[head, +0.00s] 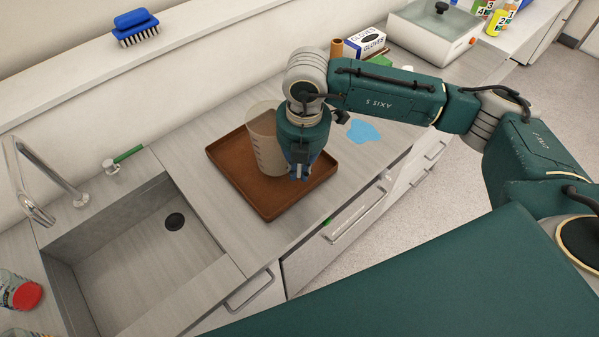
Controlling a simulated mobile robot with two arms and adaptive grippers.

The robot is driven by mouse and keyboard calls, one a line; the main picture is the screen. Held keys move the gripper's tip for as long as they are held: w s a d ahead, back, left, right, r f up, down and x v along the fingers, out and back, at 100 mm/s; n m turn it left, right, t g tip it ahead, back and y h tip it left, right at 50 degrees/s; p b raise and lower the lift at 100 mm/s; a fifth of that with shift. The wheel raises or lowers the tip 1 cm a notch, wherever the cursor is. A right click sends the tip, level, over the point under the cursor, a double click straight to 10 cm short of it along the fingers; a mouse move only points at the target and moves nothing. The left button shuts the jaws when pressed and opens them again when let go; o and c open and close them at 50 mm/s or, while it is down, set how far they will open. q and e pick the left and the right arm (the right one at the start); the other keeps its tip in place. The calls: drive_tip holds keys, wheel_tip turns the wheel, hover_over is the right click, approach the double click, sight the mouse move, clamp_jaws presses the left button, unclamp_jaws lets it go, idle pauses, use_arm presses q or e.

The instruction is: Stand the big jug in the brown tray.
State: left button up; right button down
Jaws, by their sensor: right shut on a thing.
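The big jug (264,143) is a translucent grey-brown measuring jug with marks on its side. It is upright within the brown tray (228,178), towards the back; I cannot tell for sure whether its base touches the tray floor. My right gripper (299,174) points down at the jug's right side and is shut on it, most likely at the handle, which the gripper hides. The tray lies flat on the counter, right of the sink. My left gripper is not in view.
The sink (150,262) and tap (38,180) are on the left. A blue brush (136,28) lies on the back ledge. A gloves box (366,44), a blue puddle-like patch (362,131) and a white lidded device (434,35) are to the right. A red-capped container (20,291) stands lower left.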

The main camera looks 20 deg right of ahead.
wheel_tip(320, 180, down, 3)
drive_tip(key=shift+r, duration=0.1)
drive_tip(key=c, duration=2.2)
unclamp_jaws()
drive_tip(key=shift+o, duration=0.6)
drive_tip(key=shift+r+p, duration=0.1)
drive_tip(key=shift+p, duration=0.25)
drive_tip(key=shift+r+b, duration=0.25)
drive_tip(key=shift+b, duration=0.05)
drive_tip(key=r, duration=0.3)
drive_tip(key=r+b, duration=0.1)
drive_tip(key=r, duration=0.3)
drive_tip(key=r+b, duration=0.1)
drive_tip(key=r, duration=0.3)
drive_tip(key=shift+s+d+r, duration=0.15)
drive_tip(key=shift+s, duration=0.2)
